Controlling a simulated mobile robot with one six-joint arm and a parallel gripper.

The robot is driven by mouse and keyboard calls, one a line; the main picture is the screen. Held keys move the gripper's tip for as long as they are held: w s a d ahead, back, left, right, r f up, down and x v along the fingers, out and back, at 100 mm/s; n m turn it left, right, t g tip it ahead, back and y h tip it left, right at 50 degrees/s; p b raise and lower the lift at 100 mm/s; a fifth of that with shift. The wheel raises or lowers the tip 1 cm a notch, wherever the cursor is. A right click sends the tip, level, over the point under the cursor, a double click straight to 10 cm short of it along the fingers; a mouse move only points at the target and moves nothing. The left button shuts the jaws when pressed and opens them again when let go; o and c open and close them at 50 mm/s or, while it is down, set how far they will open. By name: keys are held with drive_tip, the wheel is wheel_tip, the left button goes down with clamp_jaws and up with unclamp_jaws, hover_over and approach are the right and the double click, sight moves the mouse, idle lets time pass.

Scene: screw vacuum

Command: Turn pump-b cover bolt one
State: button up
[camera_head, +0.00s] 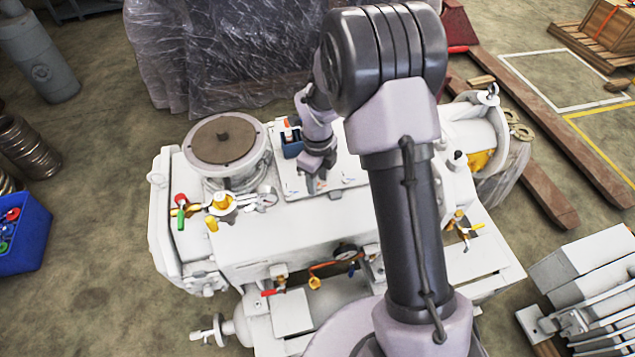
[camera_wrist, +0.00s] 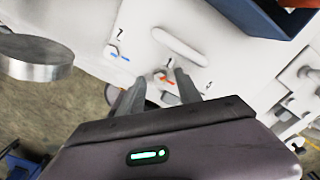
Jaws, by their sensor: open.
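The pump's white cover plate (camera_head: 345,172) lies on top of the machine and fills the upper part of the wrist view (camera_wrist: 215,45). My gripper (camera_head: 315,184) is over the plate's near-left part. In the wrist view my gripper (camera_wrist: 160,78) is open, its fingers on either side of a small bolt head (camera_wrist: 160,74) with an orange mark beside it. I cannot tell whether the fingers touch it. Another bolt (camera_wrist: 111,51) with a blue mark sits to the left by a printed number.
A blue box (camera_head: 291,144) stands on the plate's left side, close to my wrist; it also shows in the wrist view (camera_wrist: 268,18). A round flanged port (camera_head: 225,140) rises left of the plate. Brass valves (camera_head: 222,201) stand nearer. A blue crate (camera_head: 22,238) is at far left.

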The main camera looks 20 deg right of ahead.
drive_tip(key=shift+f, duration=0.25)
clamp_jaws()
